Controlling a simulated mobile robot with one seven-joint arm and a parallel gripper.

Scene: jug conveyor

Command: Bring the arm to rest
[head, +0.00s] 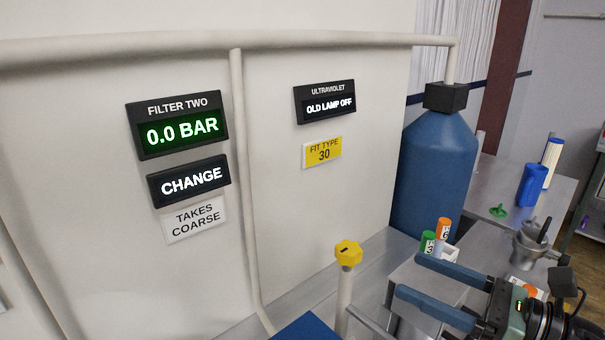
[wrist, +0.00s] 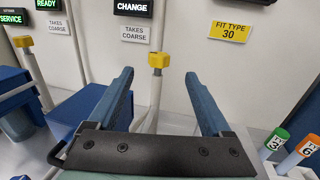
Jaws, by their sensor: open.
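My gripper (head: 421,290) is at the lower right of the head view, its two blue fingers apart and pointing left toward the wall panel. In the wrist view my gripper (wrist: 160,90) is open, with nothing between its fingers close by. A yellow valve knob (head: 347,252) on a pale upright pipe stands beyond the fingertips, apart from them. The knob (wrist: 158,60) shows between the fingers in the wrist view.
Green-capped (head: 427,241) and orange-capped (head: 443,229) tubes stand in a white holder just behind my gripper. A large blue tank (head: 436,170) stands behind them. A metal pot (head: 531,243), a blue jug (head: 532,185) and a green item (head: 498,211) are on the right bench.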

